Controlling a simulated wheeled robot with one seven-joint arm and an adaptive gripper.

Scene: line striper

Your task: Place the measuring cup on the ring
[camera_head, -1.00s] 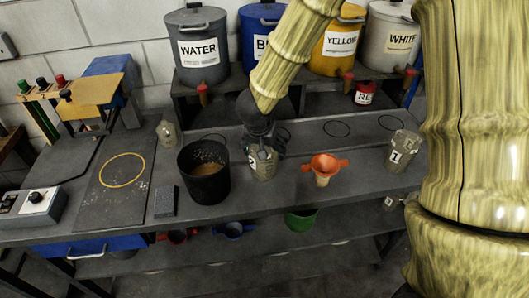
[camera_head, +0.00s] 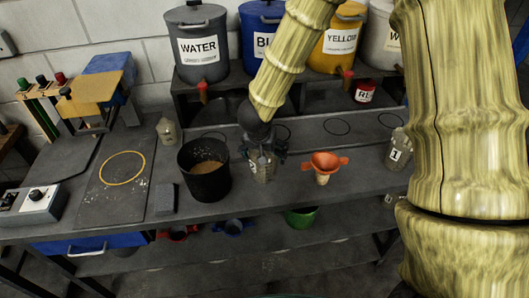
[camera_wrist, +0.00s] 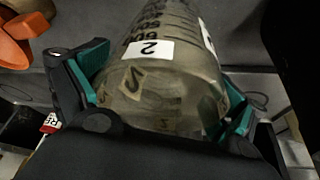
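The measuring cup (camera_head: 263,168) is clear, with a white label. In the wrist view the cup (camera_wrist: 165,85) shows the number 2 and fills the space between my fingers. My gripper (camera_head: 264,157) reaches down around its upper part, with one finger on each side. My gripper (camera_wrist: 168,95) looks open, its teal pads spread beside the cup; exact contact is hard to tell. A yellow ring (camera_head: 122,168) is marked on the dark board at the left, bare inside. Several thin dark rings, such as one (camera_head: 337,127), are marked on the raised strip behind.
A black bucket (camera_head: 205,183) with brown contents stands just left of the cup. An orange funnel (camera_head: 325,164) stands to its right. Cup 1 (camera_head: 396,152) is farther right, and another cup (camera_head: 167,131) is behind left. A dark block (camera_head: 165,199) lies near the board.

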